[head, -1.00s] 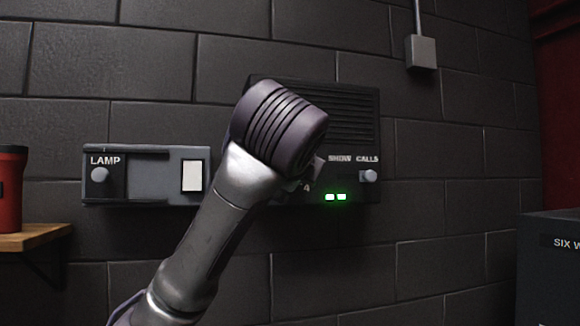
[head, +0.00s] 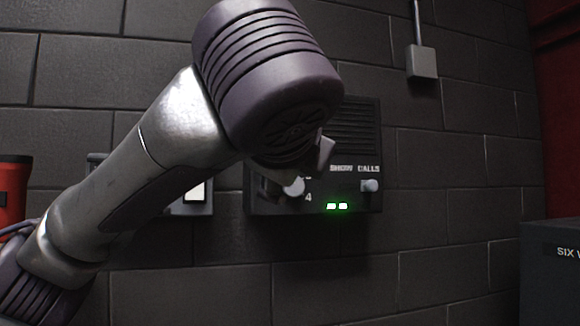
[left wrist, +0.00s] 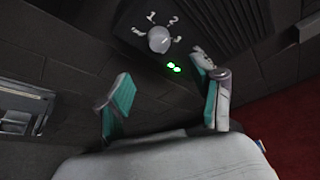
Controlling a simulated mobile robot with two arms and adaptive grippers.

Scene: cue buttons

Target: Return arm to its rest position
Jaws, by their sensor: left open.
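My left arm (head: 170,150) comes in from the left in the head view and crosses in front of the wall devices. Its thick joint hides most of the gripper there. In the left wrist view my left gripper (left wrist: 164,100) is open, with its two teal-padded fingers apart and nothing between them. Beyond the fingers is the dark call panel (head: 355,125) with a round dial knob (left wrist: 159,39) marked with numbers. The dial (head: 293,187) also shows below the arm in the head view. The fingers look apart from the panel. My right gripper is not in view.
A SHOW CALLS button (head: 370,186) and two lit green lights (head: 337,206) are on the panel. The lamp box (head: 205,208) is mostly hidden behind my arm. A red cylinder (head: 14,197) is at the left edge. A dark cabinet (head: 550,285) stands at lower right.

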